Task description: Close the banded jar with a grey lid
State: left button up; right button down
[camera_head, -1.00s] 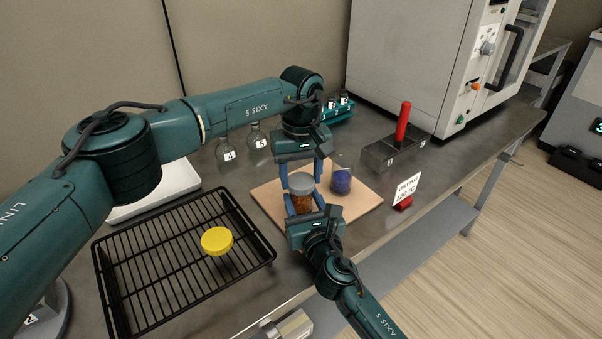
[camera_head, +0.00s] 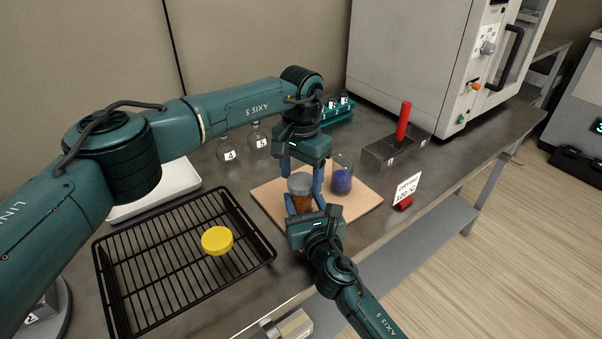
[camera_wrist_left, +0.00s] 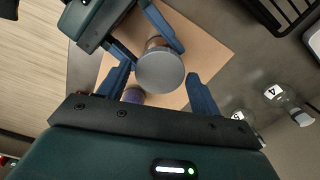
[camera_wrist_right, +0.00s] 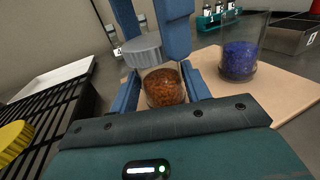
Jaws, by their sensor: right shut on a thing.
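A glass jar with orange-brown granules (camera_head: 301,203) stands on the tan board. My right gripper (camera_wrist_right: 163,90) is shut on it, one finger on each side. A ribbed grey lid (camera_head: 300,183) is at the jar's mouth; it also shows in the left wrist view (camera_wrist_left: 160,70). In the right wrist view it looks offset left of the jar, and I cannot tell whether it is seated. My left gripper (camera_wrist_left: 158,78) points down over the lid, its fingers apart on either side with gaps. No clear band shows on the jar.
An open glass vessel with blue granules (camera_head: 341,181) stands close right of the jar on the board (camera_head: 268,196). A yellow lid (camera_head: 217,240) lies on the black rack (camera_head: 150,265). A sign (camera_head: 407,188) and a metal box with a red handle (camera_head: 402,122) stand to the right.

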pick_arm(q)
jog(key=shift+o, duration=0.9)
jog(key=shift+r, duration=2.25)
jog(key=shift+c, duration=0.4)
